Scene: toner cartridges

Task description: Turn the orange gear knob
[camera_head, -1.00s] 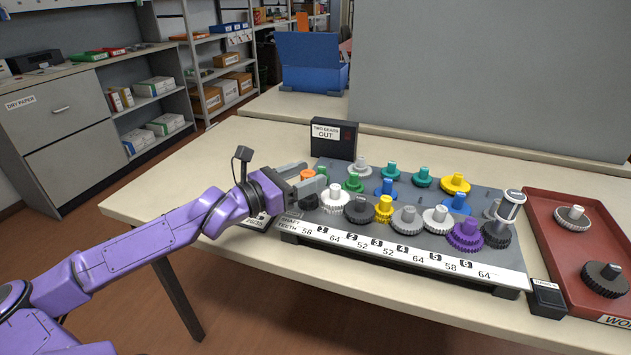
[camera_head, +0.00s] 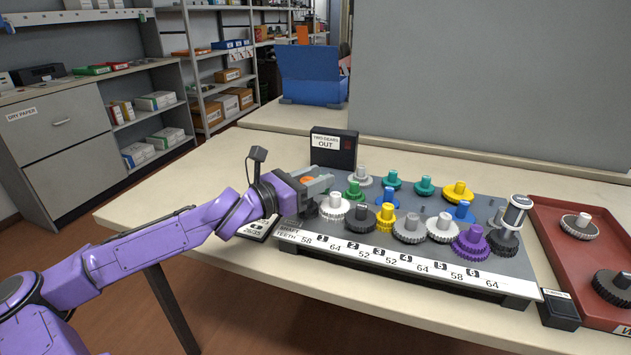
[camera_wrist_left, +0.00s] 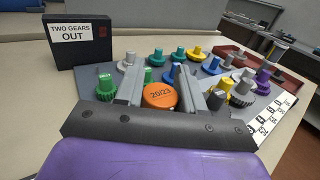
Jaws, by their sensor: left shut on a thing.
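The orange gear knob (camera_wrist_left: 160,95), marked 20/23, sits between the two fingers of my left gripper (camera_wrist_left: 160,88) in the left wrist view. In the head view my left gripper (camera_head: 320,183) is at the left end of the gear board (camera_head: 400,262), shut on the orange knob (camera_head: 307,179), of which only a small part shows. The knob's lower part is hidden by the fingers. My right gripper is not in view.
Several white, grey, green, blue, yellow and purple gears stand close to the right of my gripper, such as a white one (camera_head: 334,205). A black box (camera_head: 334,147) reading "TWO GEARS OUT" stands behind. A red tray (camera_head: 560,262) with two gears lies at the right.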

